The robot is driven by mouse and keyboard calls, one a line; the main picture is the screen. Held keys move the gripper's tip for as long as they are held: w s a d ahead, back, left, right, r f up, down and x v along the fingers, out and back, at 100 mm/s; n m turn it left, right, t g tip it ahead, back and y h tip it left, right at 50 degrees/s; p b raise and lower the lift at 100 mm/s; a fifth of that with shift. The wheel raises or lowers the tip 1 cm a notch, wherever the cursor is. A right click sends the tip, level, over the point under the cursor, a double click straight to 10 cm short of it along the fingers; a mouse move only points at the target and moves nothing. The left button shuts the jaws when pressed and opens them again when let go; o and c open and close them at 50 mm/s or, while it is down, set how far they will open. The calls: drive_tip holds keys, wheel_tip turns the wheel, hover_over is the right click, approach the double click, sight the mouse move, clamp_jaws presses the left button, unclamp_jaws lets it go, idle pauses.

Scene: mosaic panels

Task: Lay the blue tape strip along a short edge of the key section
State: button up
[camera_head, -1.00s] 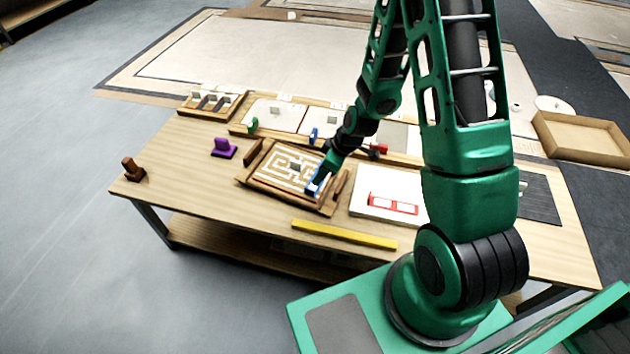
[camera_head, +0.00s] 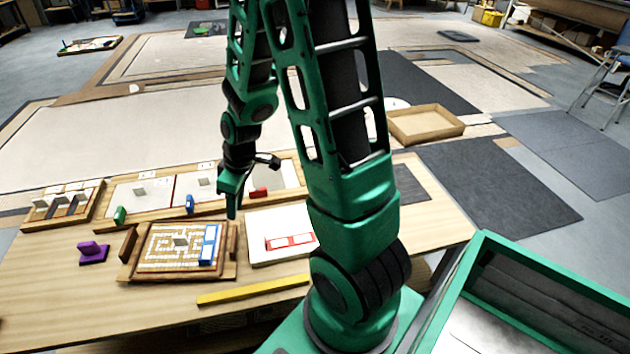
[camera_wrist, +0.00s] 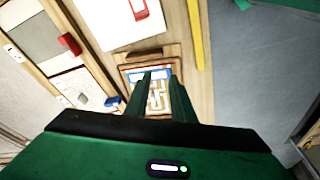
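The key section (camera_head: 172,262) is a wood-framed panel with a white maze-like pattern, lying on the table. The blue tape strip (camera_head: 209,246), blue with white in it, lies on the panel along its right short edge, apart from my gripper. In the wrist view the strip (camera_wrist: 148,74) shows at the panel's far end, partly hidden by my fingers. My gripper (camera_head: 232,205) hangs above and to the right of the panel. In the wrist view its two fingers (camera_wrist: 160,80) stand apart, with only the panel showing between them.
A white board with red frames (camera_head: 289,242) lies right of the panel. A yellow bar (camera_head: 252,289) lies in front. A purple block (camera_head: 92,251) stands left. Blue (camera_head: 190,204), green (camera_head: 119,215) and red (camera_head: 259,192) pieces stand behind. A cardboard tray (camera_head: 425,124) is at the back.

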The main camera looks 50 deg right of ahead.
drive_tip(key=s+d+r+m+g, duration=0.1)
drive_tip(key=s+d+r+m, duration=0.2)
drive_tip(key=s+r+m, duration=0.3)
drive_tip(key=s+d+r+m+g+h, duration=0.1)
drive_tip(key=s+d+r+m, duration=0.3)
drive_tip(key=s+r, duration=0.7)
drive_tip(key=s+m, duration=0.2)
drive_tip(key=s, duration=0.4)
drive_tip(key=shift+s, duration=0.15)
drive_tip(key=shift+w+f, duration=0.25)
drive_tip(key=shift+w, duration=0.45)
